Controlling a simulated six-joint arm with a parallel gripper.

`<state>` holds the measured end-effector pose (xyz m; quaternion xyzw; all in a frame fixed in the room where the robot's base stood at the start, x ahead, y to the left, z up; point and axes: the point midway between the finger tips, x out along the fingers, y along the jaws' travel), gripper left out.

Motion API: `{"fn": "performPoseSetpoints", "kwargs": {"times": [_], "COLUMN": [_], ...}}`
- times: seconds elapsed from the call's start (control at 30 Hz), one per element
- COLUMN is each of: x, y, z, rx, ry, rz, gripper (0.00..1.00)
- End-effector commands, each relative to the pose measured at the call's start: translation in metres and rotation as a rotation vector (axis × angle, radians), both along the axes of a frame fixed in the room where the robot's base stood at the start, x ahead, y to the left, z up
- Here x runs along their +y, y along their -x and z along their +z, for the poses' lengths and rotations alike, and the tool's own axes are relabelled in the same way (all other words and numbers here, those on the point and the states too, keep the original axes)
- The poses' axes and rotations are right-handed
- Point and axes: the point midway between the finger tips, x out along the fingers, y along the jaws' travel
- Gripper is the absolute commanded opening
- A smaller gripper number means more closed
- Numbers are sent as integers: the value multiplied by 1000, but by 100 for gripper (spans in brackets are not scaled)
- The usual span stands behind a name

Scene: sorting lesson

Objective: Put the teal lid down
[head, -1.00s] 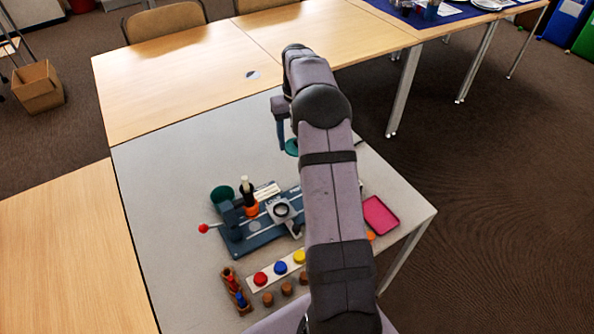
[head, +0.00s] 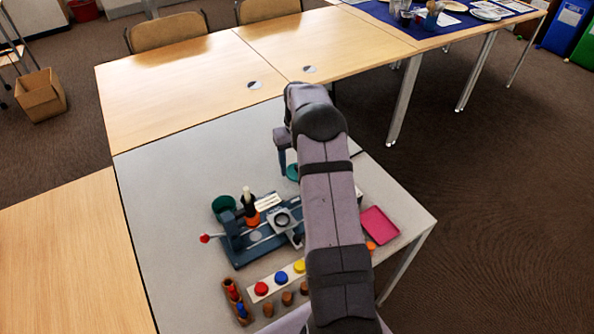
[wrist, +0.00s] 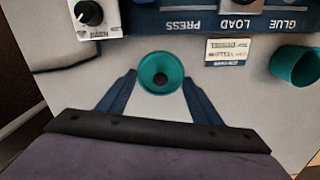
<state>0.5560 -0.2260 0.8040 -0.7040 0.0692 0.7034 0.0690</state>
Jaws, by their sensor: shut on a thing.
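In the head view the lid (head: 292,172) shows partly beside my arm, below a blue finger, over the grey table (head: 180,170) behind the blue press board. I cannot tell whether it touches the table. My arm hides the rest of the gripper there.
A teal cup (head: 224,205) stands at the board's left; it also shows in the wrist view (wrist: 296,66). The blue board (head: 252,248) carries a press and a grey fixture. A pink tray (head: 379,224) lies right of my arm. Grey table behind the board is clear.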

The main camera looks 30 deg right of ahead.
Motion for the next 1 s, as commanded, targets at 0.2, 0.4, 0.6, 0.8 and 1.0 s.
{"fn": "performPoseSetpoints", "kwargs": {"times": [0.2,0.4,0.6,0.8,1.0], "x": [0,0,0,0,0], "y": [1,0,0,0,0], "z": [-24,-34,-35,-37,-37], "rx": [3,0,0,0,0], "ry": [-2,0,0,0,0], "rz": [0,0,0,0,0], "gripper": [39,39,39,76,78]}}
